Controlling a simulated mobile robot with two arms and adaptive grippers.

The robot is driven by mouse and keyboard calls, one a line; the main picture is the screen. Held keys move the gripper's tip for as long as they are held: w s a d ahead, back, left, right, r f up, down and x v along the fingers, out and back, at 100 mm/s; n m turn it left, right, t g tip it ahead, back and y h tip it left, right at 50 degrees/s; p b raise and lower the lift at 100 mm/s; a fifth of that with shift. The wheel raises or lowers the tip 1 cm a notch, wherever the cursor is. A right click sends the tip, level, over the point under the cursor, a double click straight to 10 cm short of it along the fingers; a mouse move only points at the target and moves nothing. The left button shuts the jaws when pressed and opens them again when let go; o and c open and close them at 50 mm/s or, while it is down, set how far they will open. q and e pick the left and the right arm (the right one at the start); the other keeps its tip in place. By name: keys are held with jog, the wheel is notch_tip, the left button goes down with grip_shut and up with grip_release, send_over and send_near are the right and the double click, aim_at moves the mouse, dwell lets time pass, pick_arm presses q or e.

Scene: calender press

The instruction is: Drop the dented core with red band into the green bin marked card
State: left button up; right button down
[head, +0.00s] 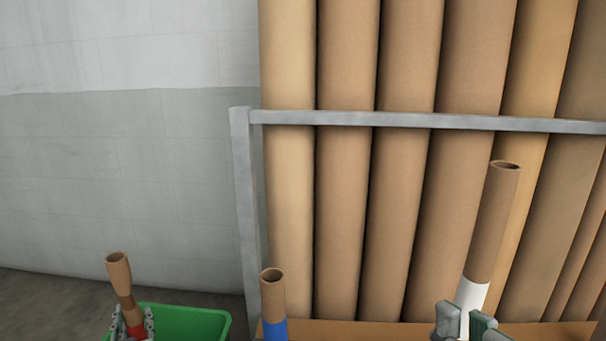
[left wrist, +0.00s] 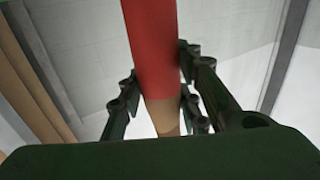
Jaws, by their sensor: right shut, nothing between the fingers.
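The dented core with the red band (head: 119,272) stands nearly upright at the lower left of the head view, pinched in at its middle. My left gripper (head: 134,324) is shut on it around the red band. The left wrist view shows the red band (left wrist: 153,45) between the fingers (left wrist: 160,95), with bare brown card beyond. The green bin (head: 215,322) is right behind and to the right of this gripper; its marking is out of sight. My right gripper (head: 465,320) is shut and empty, at the lower edge in front of the white-banded core.
A blue-banded core (head: 272,300) stands right of the bin. The taller white-banded core (head: 493,225) stands at the right. Large brown tubes (head: 345,220) lean behind a grey metal rail (head: 420,120). A grey wall (head: 120,180) and open floor (head: 50,300) lie at the left.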

aim_at(124, 293)
pick_arm(q)
jog(key=o, duration=0.5)
notch_tip(124, 293, up, 10)
dwell(0.5)
jog(key=shift+f, duration=0.1)
